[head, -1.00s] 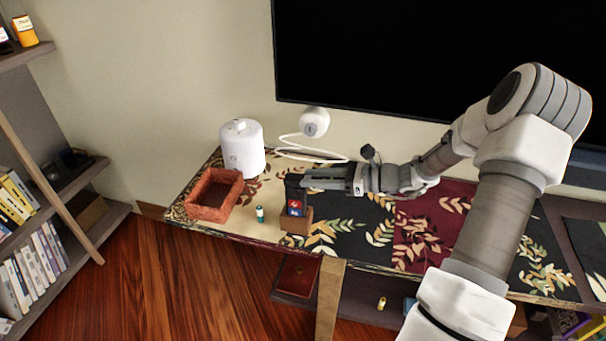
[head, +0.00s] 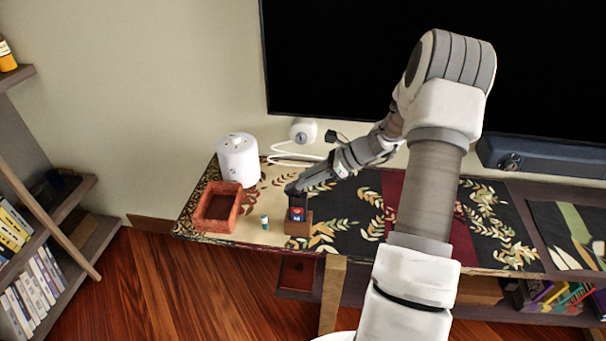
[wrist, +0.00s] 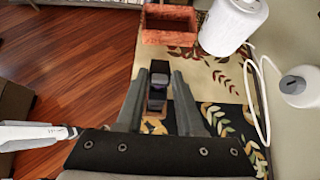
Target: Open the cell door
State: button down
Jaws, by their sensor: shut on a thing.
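A small dark device (head: 297,213) with a red and blue label stands upright in a wooden block (head: 299,229) near the table's front edge. My gripper (head: 291,188) comes down from the upper right at the device's top. In the wrist view my gripper (wrist: 158,84) is shut on the dark upper part of the device (wrist: 158,78), between its two grey fingers. No separate door or opening can be made out; the fingers hide part of the top. A small teal and white battery-like cell (head: 264,222) stands on the table just left of the block.
A reddish-brown open box (head: 217,229) stands left of the cell, with a white canister (head: 238,160) behind it. A white round camera (head: 303,131) with a looped cable is at the wall. A large black screen (head: 400,60) hangs behind my arm.

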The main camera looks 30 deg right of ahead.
aim_at(294, 184)
jog(key=a+r+h+p, duration=0.1)
jog(key=p, duration=0.1)
jog(key=w+r+g+h+p, duration=0.1)
jog(key=p, duration=0.1)
jog(key=shift+a+g, duration=0.3)
jog(key=shift+a, duration=0.05)
jog(key=h+p, duration=0.1)
jog(key=p, duration=0.1)
jog(key=a+g+h+p, duration=0.1)
jog(key=p, duration=0.1)
jog(key=shift+w+a+r, duration=0.1)
jog(key=shift+w+r, duration=0.15)
jog(key=shift+w, duration=0.15)
jog(key=h+p, duration=0.1)
jog(key=a+g+h+p, duration=0.1)
jog(key=p, duration=0.1)
jog(key=shift+w+a+g+p, duration=0.15)
jog(key=shift+w+g+p, duration=0.15)
jog(key=shift+w, duration=0.1)
jog(key=shift+w+a+f+g+h+p, duration=0.15)
jog(key=shift+w+a+g+h+p, duration=0.2)
jog(key=shift+h+p, duration=0.4)
jog(key=a+f+g+h+b, duration=0.1)
jog(key=h, duration=0.1)
jog(key=w+a+f+g+h+b, duration=0.1)
jog(key=g+h+b, duration=0.1)
jog(key=w+a+g+h+b, duration=0.1)
jog(key=h+b, duration=0.1)
jog(key=shift+w+a+f, duration=0.2)
jog(key=shift+a+f, duration=0.2)
